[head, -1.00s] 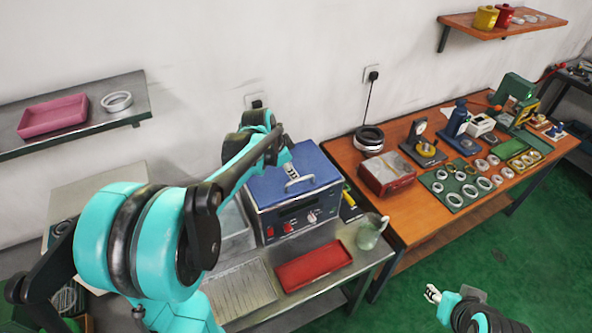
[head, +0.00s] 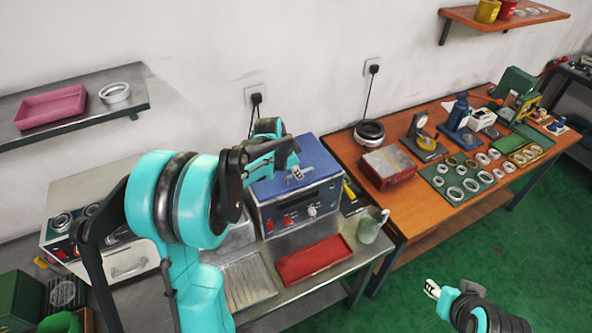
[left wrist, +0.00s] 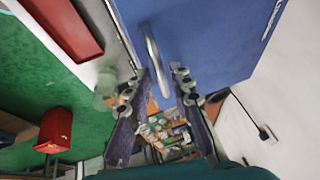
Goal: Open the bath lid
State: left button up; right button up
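The bath (head: 300,205) is a metal box with a control panel on its front, standing on the steel table. Its blue lid (head: 318,160) lies shut on top. In the left wrist view the lid (left wrist: 215,35) fills the upper middle, and its metal handle (left wrist: 151,50) reaches down between my fingers. My left gripper (head: 296,173) is at the handle in the head view and partly hides it. In the left wrist view the left gripper (left wrist: 158,88) is open, one finger on each side of the handle; contact cannot be told. My right gripper (head: 432,290) is over the green floor, away from the bath.
A red tray (head: 313,260) and a glass jug (head: 368,230) stand in front of and right of the bath. A wooden table (head: 400,200) with rings and tools is to the right. A wall socket (head: 254,96) with a plug is behind.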

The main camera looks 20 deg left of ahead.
pick_arm(q)
grip_shut()
jog(key=shift+w+a+r+p, duration=0.15)
jog(key=shift+r+p, duration=0.15)
jog(key=shift+r, duration=0.25)
jog(key=w+a+r+n+g+h+p, duration=0.1)
jog(key=w+a+r+h+p, duration=0.15)
jog(key=r, duration=0.25)
jog(key=w+a+r+g+h+p, duration=0.1)
jog(key=w+a+r+g+p, duration=0.15)
jog(key=r+p, duration=0.2)
jog(key=w+a+r+p, duration=0.5)
jog(key=w+a, duration=0.2)
jog(key=a, duration=0.3)
jog(key=shift+w+a+t, duration=0.15)
jog(key=shift+w+t, duration=0.05)
jog(key=shift+t, duration=0.25)
jog(key=shift+r, duration=0.1)
